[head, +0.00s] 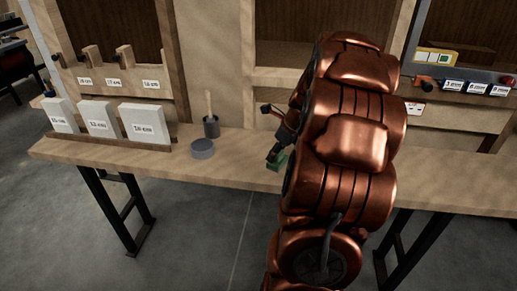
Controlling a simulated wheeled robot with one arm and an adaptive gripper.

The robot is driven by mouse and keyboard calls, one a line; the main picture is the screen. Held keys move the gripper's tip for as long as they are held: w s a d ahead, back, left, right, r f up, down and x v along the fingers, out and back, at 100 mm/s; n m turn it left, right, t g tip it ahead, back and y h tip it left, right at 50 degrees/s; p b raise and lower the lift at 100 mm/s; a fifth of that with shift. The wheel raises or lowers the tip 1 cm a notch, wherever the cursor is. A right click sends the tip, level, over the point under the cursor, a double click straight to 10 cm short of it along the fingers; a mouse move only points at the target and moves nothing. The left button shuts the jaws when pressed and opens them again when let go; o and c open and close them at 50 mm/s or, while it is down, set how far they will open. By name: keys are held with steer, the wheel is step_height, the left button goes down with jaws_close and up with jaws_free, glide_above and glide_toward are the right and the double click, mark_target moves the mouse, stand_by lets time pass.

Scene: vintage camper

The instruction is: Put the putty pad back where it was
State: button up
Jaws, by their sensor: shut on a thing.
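In the head view, my gripper (276,153) is shut on a small green block (279,164), which looks like the putty pad. It is at the bench's back-middle, just left of my copper arm. I cannot tell whether the pad touches the bench top or hangs slightly above it. My arm hides part of the gripper and the bench behind it. At the upper right, a small rack (418,56) holds yellow, white and green pieces side by side.
The wooden bench (235,165) carries a grey round tin (202,149), a dark cup with a wooden handle (211,126) and white labelled blocks (146,121) at left. Blue labelled items (481,88) line a ledge at right. The bench between tin and gripper is clear.

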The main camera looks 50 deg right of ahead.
steer(key=w, duration=0.3)
steer(key=w+d, duration=0.1)
steer(key=w, duration=0.2)
steer(key=w+d+f, duration=0.1)
steer(key=w, duration=0.2)
steer(key=shift+w+p, duration=0.25)
steer(key=shift+p, duration=0.1)
steer(key=shift+f, duration=1.7)
steer(key=shift+f, duration=0.15)
steer(key=o, duration=1.2)
steer(key=a+v, duration=0.1)
steer(key=v, duration=1.1)
steer(key=shift+d, duration=0.45)
